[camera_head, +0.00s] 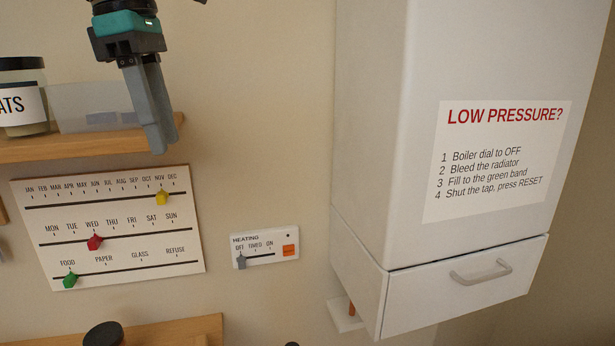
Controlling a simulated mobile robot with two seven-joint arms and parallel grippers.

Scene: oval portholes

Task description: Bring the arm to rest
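My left gripper (161,150) hangs down from the top of the view, in front of the wall and the upper shelf's right end. Its two grey fingers lie side by side with no gap visible, and nothing shows between them. The teal and black wrist is above them. The arm beyond the wrist is mostly cut off by the top edge. My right gripper is not in view.
A wooden shelf (80,147) holds a labelled jar (22,100) and a clear bin (88,108). Below are a slider board (110,225) and a heating panel (265,248). A white boiler cabinet (385,130) juts out at right. A lower shelf (165,332) shows below.

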